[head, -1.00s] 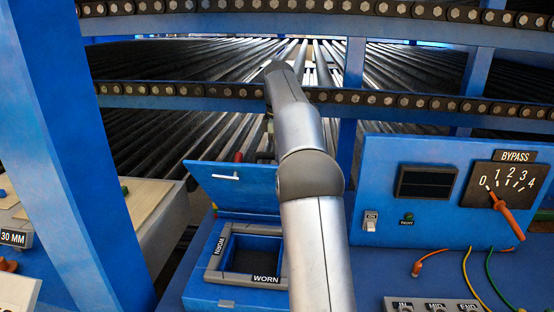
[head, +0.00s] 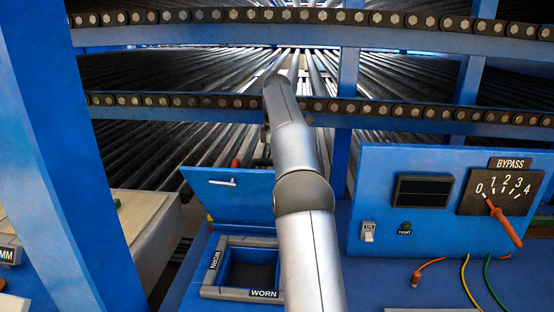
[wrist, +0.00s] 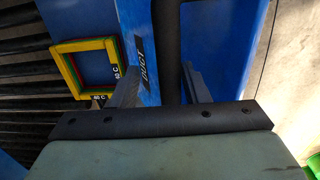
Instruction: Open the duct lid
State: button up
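The blue panel with a "DUCT" label (wrist: 147,62) stands in the wrist view, with a dark strip (wrist: 170,45) along its right side. I cannot tell whether this panel is the lid itself or how far it is open. My gripper (wrist: 160,70) is open, its two grey fingers apart. The left finger is over or beside the labelled panel and the right one is past the dark strip. Contact cannot be made out. In the head view my arm reaches away towards the rollers and my gripper is hidden.
In the head view, a "WORN" box (head: 265,293) has a raised blue lid (head: 232,198). A bypass console (head: 450,200) stands right. Chains (head: 400,104) and rollers (head: 180,135) lie beyond.

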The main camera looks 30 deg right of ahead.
jog(key=shift+s+a+r, duration=0.2)
jog(key=shift+r, duration=0.05)
jog(key=shift+w+d, duration=0.1)
jog(key=shift+w, duration=0.1)
jog(key=shift+s+r, duration=0.2)
jog(key=shift+r, duration=1.45)
jog(key=s+a+r+b, duration=0.2)
jog(key=s+a+r, duration=0.1)
jog(key=s+r, duration=0.2)
jog(key=s+a+r+b, duration=0.1)
jog(key=s+r, duration=0.3)
jog(key=s, duration=0.4)
jog(key=shift+a+r+b, duration=0.35)
jog(key=shift+a+r, duration=0.05)
jog(key=shift+a, duration=0.5)
